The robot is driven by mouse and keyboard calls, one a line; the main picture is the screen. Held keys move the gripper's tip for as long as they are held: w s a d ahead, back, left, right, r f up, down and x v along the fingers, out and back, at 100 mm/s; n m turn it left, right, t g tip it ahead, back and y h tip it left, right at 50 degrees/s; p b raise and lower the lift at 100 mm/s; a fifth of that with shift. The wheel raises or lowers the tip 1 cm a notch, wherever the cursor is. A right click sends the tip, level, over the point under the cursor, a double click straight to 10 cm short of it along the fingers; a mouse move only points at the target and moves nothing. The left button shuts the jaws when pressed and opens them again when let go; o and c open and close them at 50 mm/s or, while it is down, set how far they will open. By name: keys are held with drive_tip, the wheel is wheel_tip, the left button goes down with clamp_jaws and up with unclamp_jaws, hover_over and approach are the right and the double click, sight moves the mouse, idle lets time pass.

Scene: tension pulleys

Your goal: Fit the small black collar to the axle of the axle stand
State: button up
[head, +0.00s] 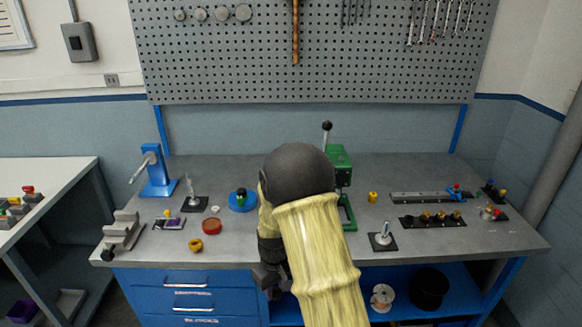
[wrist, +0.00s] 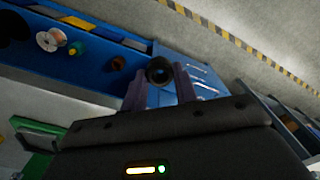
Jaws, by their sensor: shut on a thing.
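My gripper (head: 272,282) hangs in front of the bench's front edge, left of my forearm, in the head view. In the wrist view my gripper (wrist: 160,85) is shut on a small black collar (wrist: 159,71), a dark ring held near the fingertips. The head view does not show the collar clearly. Two black plates with upright metal pins stand on the bench: one at the right front (head: 383,237) and one at the left (head: 194,202). I cannot tell for sure which is the axle stand. Both pins look bare, and the gripper is apart from both.
The grey bench (head: 330,240) carries a blue press (head: 157,172), a green machine (head: 341,165) partly behind my arm, a red dish (head: 211,227), a yellow ring (head: 195,245) and a rail (head: 425,197). Spools (head: 382,297) stand on the shelf below.

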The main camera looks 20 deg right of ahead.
wheel_tip(320, 180, down, 13)
drive_tip(key=s+m, duration=0.1)
drive_tip(key=m, duration=0.2)
drive_tip(key=shift+s+m, duration=0.3)
drive_tip(key=shift+m, duration=0.1)
drive_tip(key=shift+d+r, duration=0.1)
